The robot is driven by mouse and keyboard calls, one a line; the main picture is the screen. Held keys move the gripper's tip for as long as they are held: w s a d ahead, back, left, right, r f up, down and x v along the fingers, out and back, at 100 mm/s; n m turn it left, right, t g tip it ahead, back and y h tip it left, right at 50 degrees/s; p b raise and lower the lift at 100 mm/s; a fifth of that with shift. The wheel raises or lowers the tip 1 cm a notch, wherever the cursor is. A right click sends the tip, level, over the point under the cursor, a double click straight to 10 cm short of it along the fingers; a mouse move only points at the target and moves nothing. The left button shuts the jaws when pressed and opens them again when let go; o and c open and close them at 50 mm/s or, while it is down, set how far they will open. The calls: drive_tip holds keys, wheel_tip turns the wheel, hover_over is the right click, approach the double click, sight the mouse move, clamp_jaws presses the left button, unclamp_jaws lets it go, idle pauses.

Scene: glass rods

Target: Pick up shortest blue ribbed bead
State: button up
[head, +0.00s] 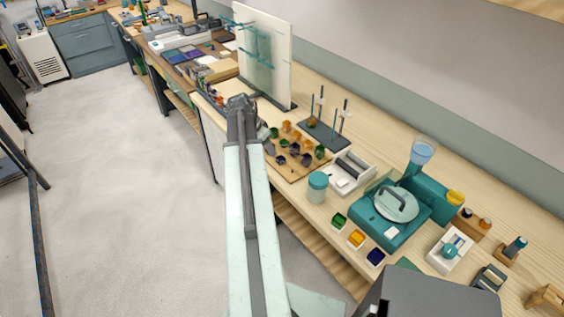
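A wooden board (297,177) lies on the bench to the right of my gripper. It carries several small beads or cups in orange, green and dark blue or purple. Dark bluish pieces (306,159) sit towards the board's right and near part. They are too small to tell ribs or to compare their heights. My gripper (240,101) is at the far end of my outstretched arm, over the bench's front edge and left of the board. Its fingers are too small to tell open from shut, and I see nothing clearly held. My arm may hide part of the board's left side.
A dark stand with upright rods (325,134) is behind the board, and a pale upright panel (265,55) is beyond it. A teal-lidded jar (317,187), a white device (352,172) and a teal machine (378,224) stand to the right. The floor (120,180) at left is clear.

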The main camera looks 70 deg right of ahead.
sight(280, 156)
drive_tip(key=shift+m, duration=0.6)
drive_tip(key=s+d+f+b, duration=0.1)
drive_tip(key=f+b, duration=0.1)
drive_tip(key=s+d+f+b, duration=0.1)
drive_tip(key=f+b, duration=0.2)
drive_tip(key=s+d+f+b, duration=0.2)
drive_tip(key=shift+s+f+b, duration=0.1)
drive_tip(key=shift+f+b, duration=0.25)
drive_tip(key=shift+r, duration=0.2)
clamp_jaws()
